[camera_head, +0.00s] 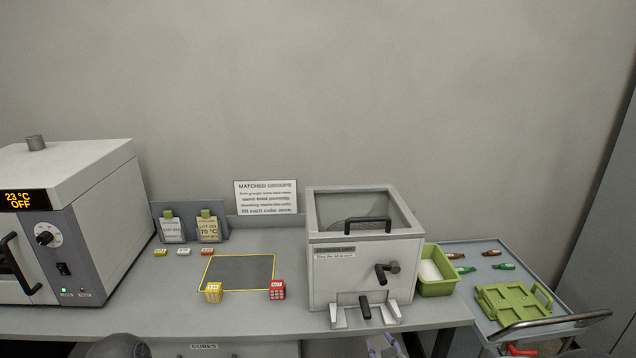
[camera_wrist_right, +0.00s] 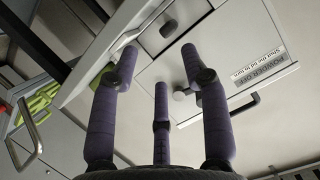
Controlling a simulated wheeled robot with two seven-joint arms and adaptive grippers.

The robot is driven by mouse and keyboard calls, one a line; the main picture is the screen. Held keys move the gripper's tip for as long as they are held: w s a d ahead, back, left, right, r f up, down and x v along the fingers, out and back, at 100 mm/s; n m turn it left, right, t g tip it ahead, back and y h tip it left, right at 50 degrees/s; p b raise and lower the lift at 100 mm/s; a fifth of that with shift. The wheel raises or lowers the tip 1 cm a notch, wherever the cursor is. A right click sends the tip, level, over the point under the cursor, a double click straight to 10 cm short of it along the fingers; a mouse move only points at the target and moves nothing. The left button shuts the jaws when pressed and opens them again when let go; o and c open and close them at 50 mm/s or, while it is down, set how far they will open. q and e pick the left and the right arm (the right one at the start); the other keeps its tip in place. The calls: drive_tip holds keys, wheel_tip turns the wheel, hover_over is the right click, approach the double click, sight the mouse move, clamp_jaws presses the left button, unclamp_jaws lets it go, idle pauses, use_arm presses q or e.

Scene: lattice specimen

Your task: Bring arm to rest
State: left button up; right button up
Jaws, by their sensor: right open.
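My right gripper (camera_head: 386,346) shows at the bottom edge of the head view, only its purple fingertips in frame, below and in front of the white powder box (camera_head: 365,265). In the right wrist view its three purple fingers (camera_wrist_right: 160,80) are spread open with nothing between them. The powder box's front, label, knob and handle lie beyond the fingers there. A dark rounded part of my own body (camera_head: 118,347) shows at the lower left of the head view; no left gripper fingers are seen.
A white oven (camera_head: 100,185) stands at left. A yellow cube (camera_head: 213,291) and red cube (camera_head: 277,289) sit at the front of a yellow-edged mat (camera_head: 240,268). A green bin (camera_head: 437,280) stands right of the box, beside a trolley (camera_head: 465,247) with green trays (camera_head: 515,302).

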drive_tip(key=s+a+f+g+y, duration=0.1)
drive_tip(key=s+a+f+g, duration=0.1)
drive_tip(key=s+f+g, duration=0.5)
drive_tip(key=s+a+f+g, duration=0.1)
drive_tip(key=s+a+f, duration=0.3)
drive_tip(key=f, duration=0.8)
drive_tip(key=s+a+f+g, duration=0.1)
drive_tip(key=s+f+g, duration=0.2)
drive_tip(key=s, duration=0.5)
drive_tip(key=s+a+f+m+g+y, duration=0.1)
drive_tip(key=s+a+f+g, duration=0.1)
drive_tip(key=s+f, duration=0.3)
drive_tip(key=s, duration=0.4)
drive_tip(key=shift+g+y, duration=0.3)
drive_tip(key=shift+g, duration=0.1)
drive_tip(key=shift+d, duration=0.1)
